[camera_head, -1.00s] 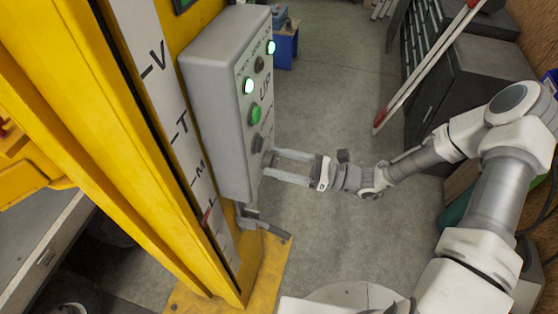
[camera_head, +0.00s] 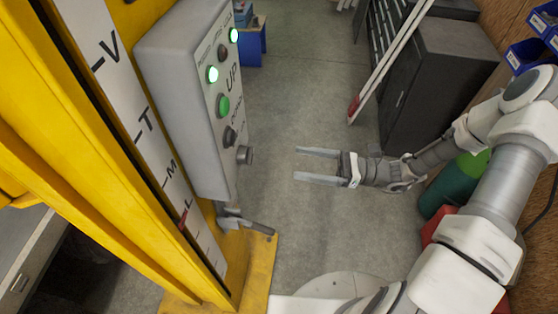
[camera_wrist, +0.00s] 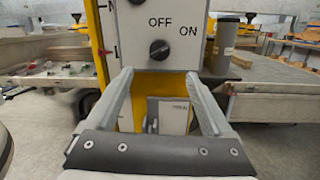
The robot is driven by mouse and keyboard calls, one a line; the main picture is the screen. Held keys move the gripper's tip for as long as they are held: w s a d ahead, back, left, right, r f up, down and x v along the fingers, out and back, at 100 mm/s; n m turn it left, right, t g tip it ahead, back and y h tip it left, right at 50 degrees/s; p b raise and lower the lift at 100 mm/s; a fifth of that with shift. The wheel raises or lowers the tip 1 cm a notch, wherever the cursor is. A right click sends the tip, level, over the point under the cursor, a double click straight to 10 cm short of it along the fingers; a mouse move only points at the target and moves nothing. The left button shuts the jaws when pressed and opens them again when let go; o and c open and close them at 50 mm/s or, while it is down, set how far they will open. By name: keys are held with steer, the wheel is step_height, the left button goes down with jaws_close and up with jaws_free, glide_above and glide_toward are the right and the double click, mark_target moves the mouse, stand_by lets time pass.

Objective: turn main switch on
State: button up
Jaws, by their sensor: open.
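The main switch (camera_head: 245,154) is a dark round knob low on the front of the grey control box (camera_head: 178,110). In the wrist view, the knob (camera_wrist: 160,49) sits below the labels OFF and ON, ahead of and above my fingertips. Its exact pointing direction is hard to read. My gripper (camera_head: 297,164) is open and empty, to the right of the knob and clear of it. Its two fingers (camera_wrist: 160,82) show spread apart in the wrist view. Nothing hides the knob.
A green button (camera_head: 222,105) sits above the knob. A yellow frame (camera_head: 125,200) carries the box, with a grey lever (camera_head: 245,223) below. A red-and-white pole (camera_head: 390,60) leans behind my gripper. Clear floor lies between box and gripper.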

steer(key=d, duration=0.5)
steer(key=shift+f+b, duration=0.25)
steer(key=shift+b, duration=0.05)
